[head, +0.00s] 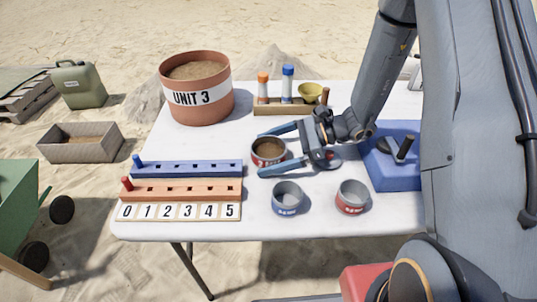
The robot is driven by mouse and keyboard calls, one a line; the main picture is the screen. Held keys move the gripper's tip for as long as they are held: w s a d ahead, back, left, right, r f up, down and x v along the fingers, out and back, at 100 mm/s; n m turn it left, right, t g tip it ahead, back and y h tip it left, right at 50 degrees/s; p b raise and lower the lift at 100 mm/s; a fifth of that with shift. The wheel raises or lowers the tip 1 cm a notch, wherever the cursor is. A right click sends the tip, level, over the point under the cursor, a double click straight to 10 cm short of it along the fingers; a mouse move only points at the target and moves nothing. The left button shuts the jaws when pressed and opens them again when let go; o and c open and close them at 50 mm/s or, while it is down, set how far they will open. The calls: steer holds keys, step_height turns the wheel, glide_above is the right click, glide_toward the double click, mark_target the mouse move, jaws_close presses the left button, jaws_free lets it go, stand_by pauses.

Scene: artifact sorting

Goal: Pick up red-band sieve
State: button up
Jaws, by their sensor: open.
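A small round grey sieve with a red band (352,197) stands upright at the front right of the white table, apart from my gripper. A like sieve with a blue band (287,199) stands to its left. My gripper (261,152) reaches in from the right, low over the table. Its blue fingers are open, one on the far side and one on the near side of a round cup (268,152) filled with brown soil. That cup has a reddish, partly lettered band. Whether the fingers touch it I cannot tell.
A large terracotta bucket marked UNIT 3 (197,92) stands at the back left. A wooden rack (290,106) holds two capped tubes and a yellow bowl. Blue (190,170) and orange (185,191) peg rails lie at the left. A blue block (393,170) sits at the right.

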mark_target(269, 156)
steer(key=shift+c, duration=0.3)
steer(key=c, duration=1.2)
steer(key=shift+r, duration=0.1)
step_height(269, 156, up, 10)
steer(key=shift+f, duration=0.1)
